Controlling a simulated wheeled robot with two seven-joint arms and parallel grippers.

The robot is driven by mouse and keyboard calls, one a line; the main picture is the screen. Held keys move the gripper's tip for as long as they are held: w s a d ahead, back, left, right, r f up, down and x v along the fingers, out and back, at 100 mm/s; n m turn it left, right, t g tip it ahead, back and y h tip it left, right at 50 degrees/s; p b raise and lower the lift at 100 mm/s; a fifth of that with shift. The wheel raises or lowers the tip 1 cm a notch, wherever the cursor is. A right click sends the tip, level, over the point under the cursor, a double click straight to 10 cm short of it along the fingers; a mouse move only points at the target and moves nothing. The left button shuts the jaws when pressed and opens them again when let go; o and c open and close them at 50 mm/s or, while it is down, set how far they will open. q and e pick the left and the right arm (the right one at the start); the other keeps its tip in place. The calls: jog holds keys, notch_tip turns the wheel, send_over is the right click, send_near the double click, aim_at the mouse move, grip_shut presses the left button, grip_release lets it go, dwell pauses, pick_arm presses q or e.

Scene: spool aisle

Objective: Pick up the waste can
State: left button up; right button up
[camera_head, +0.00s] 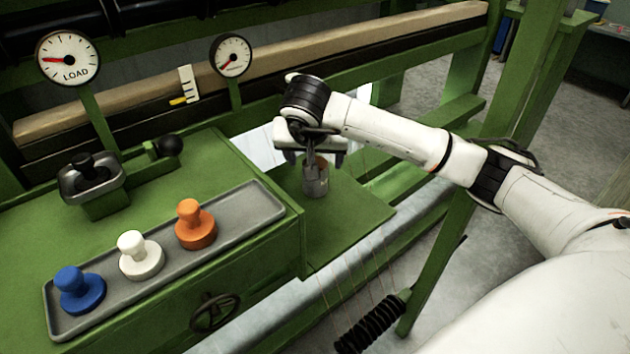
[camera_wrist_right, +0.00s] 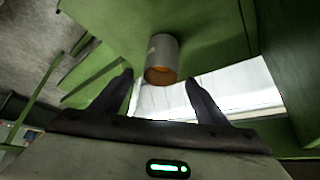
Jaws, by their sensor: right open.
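The waste can (camera_head: 315,181) is a small grey metal cylinder with a rust-brown inside, upright on a green shelf (camera_head: 350,212) of the machine. In the right wrist view the can (camera_wrist_right: 162,58) shows just beyond the fingertips, roughly centred between them. My right gripper (camera_head: 311,160) is above and at the can in the head view, fingers pointing down. Its two dark fingers (camera_wrist_right: 159,80) are spread apart with nothing between them. I cannot tell whether a finger touches the can. My left gripper is not in view.
A grey tray (camera_head: 215,238) holds a blue (camera_head: 79,289), a white (camera_head: 140,256) and an orange (camera_head: 195,224) knobbed piece on the green bench left of the can. A load gauge (camera_head: 67,58) and a smaller gauge (camera_head: 231,56) stand behind. A green post (camera_head: 432,265) rises right of the shelf.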

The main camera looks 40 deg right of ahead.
jog(key=b+x, duration=0.1)
jog(key=x, duration=0.2)
jog(key=shift+w+d+f, duration=0.1)
jog(key=shift+w+f, duration=0.05)
jog(key=shift+f, duration=0.25)
jog(key=c, duration=1.4)
jog(key=shift+r, duration=0.15)
jog(key=shift+c, duration=0.8)
